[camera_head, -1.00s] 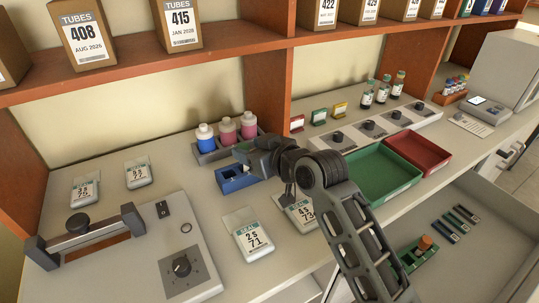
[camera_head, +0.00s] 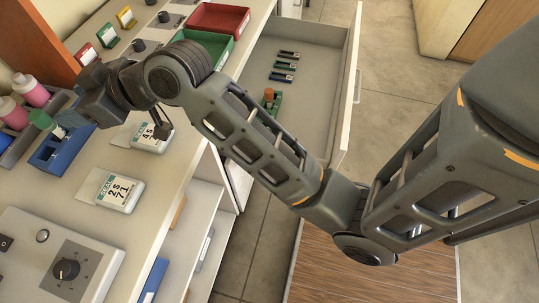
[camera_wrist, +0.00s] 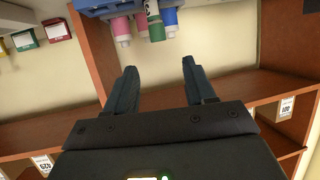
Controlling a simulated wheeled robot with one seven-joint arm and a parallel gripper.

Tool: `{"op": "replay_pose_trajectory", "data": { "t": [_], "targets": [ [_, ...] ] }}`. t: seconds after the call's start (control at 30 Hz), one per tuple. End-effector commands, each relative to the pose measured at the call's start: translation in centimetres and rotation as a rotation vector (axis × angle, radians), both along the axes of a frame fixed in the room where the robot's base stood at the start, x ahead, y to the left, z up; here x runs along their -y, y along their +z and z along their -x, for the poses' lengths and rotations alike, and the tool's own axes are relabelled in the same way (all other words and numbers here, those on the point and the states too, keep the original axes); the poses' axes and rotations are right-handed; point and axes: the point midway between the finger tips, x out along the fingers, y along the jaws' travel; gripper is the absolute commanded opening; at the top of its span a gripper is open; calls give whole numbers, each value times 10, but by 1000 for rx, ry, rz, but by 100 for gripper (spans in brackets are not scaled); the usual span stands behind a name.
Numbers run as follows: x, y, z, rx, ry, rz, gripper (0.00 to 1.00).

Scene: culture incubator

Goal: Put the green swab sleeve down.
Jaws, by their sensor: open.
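A small green piece (camera_head: 40,118), which appears to be the green swab sleeve, shows at the far edge of the blue block (camera_head: 58,152) on the bench. I cannot tell whether it stands inside a slot. My gripper (camera_head: 72,118) is beside it, low over the blue block, partly hidden by its own body. In the wrist view my gripper (camera_wrist: 160,66) has its two fingers apart with nothing between them. That view is upside down.
Pink bottles (camera_head: 34,88) stand in a rack behind the blue block. Packets (camera_head: 112,191) lie on the bench in front. Green (camera_head: 207,42) and red (camera_head: 218,17) trays sit further along. An open drawer (camera_head: 318,50) juts out, holding a green block (camera_head: 270,104) and dark strips.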

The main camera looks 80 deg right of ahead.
Motion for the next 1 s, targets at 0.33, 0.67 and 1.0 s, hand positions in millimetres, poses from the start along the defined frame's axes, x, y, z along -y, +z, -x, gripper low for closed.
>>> {"op": "replay_pose_trajectory", "data": {
  "t": [0.33, 0.67, 1.0],
  "targets": [
    [-45, -61, 94, 6, -166, -166, 54],
    [-50, -91, 232, 6, -284, -156, 54],
    [-27, -65, 353, 44, -231, -33, 54]
  ]
}}
